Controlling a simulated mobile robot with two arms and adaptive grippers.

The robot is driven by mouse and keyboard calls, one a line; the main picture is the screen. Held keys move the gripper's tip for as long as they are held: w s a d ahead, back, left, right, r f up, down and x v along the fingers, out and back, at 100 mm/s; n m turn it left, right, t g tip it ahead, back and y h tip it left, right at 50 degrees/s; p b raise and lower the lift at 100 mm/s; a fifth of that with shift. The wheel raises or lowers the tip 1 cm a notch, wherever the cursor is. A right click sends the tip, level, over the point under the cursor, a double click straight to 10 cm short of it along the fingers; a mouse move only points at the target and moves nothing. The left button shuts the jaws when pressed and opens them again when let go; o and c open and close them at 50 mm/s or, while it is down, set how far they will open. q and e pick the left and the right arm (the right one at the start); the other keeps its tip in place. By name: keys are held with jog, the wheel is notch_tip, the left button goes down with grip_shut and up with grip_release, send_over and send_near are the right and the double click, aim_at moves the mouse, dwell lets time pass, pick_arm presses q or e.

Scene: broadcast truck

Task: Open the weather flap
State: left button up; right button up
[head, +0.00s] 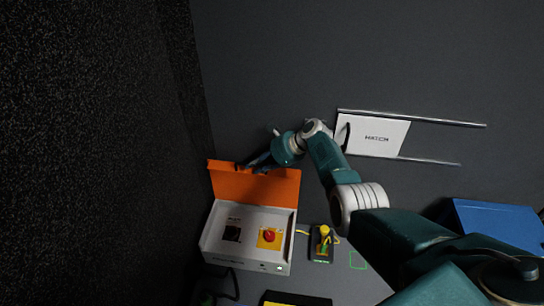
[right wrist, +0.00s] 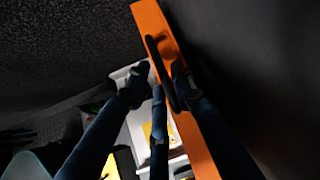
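The weather flap (head: 254,187) is an orange panel along the back edge of a white box (head: 207,232). It stands raised, and the inside of the box is exposed. My right gripper (head: 258,164) is at the flap's upper edge. In the right wrist view the orange flap (right wrist: 205,150) runs lengthwise and carries a dark curved handle (right wrist: 159,62). The fingers of my right gripper (right wrist: 158,82) are spread, with the handle between them; whether they touch it is unclear. My left gripper is not in view.
Inside the box are a red button (head: 269,236) on a yellow plate and a dark switch (head: 232,233). A small yellow-topped device (head: 323,240) stands to the right. A white hatch panel (head: 374,137) sits between metal rails. A blue box (head: 495,222) is farther right.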

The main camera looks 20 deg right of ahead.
jog(key=v, duration=1)
jog(key=shift+r, duration=0.15)
